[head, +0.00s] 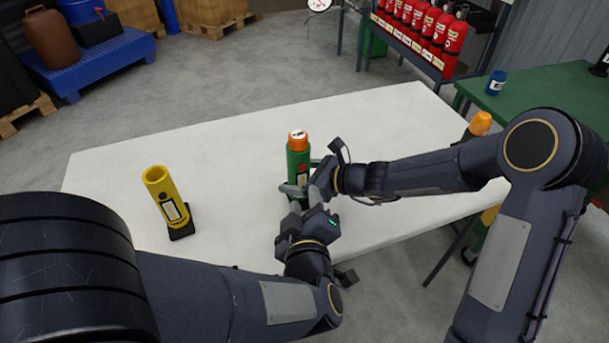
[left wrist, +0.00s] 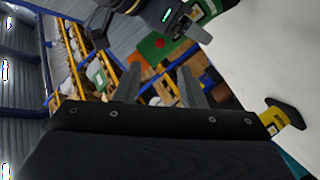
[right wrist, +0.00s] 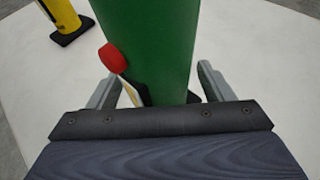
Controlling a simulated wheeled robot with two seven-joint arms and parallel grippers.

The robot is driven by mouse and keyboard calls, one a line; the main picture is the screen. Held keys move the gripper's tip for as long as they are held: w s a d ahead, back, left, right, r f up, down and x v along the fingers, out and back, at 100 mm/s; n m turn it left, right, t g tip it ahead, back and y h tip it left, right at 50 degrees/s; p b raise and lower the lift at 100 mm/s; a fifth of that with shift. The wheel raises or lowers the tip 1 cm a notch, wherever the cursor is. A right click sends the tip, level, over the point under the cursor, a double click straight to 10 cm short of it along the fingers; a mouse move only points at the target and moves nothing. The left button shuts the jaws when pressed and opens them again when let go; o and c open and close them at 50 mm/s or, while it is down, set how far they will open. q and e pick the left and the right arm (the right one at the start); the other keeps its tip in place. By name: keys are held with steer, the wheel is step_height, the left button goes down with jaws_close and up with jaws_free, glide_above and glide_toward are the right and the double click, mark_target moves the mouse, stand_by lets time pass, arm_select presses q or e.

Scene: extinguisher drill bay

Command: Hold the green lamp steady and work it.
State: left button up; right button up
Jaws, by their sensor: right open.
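The green lamp (head: 298,160) stands upright on the white table, with an orange top and a red button on its side. In the right wrist view its green body (right wrist: 155,40) and red button (right wrist: 112,58) fill the space between my right fingers. My right gripper (head: 300,178) is open, with one finger on each side of the lamp; the fingers look apart from it. My left gripper (head: 306,203) is in front of the lamp's lower part, below my right gripper. In the left wrist view its fingers (left wrist: 158,88) are apart with nothing between them. The lamp's base is mostly hidden.
A yellow lamp (head: 163,190) in a black base stands on the table (head: 225,160) to the left. Behind are a rack of red extinguishers (head: 430,30) and a green table (head: 540,88). The table's back and middle left are clear.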

steer(key=shift+c, duration=0.4)
steer(key=c, duration=1.2)
arm_select(q)
steer(key=shift+c, duration=0.5)
arm_select(e)
steer(key=shift+c, duration=0.7)
arm_select(q)
jaws_close()
stand_by(1.3)
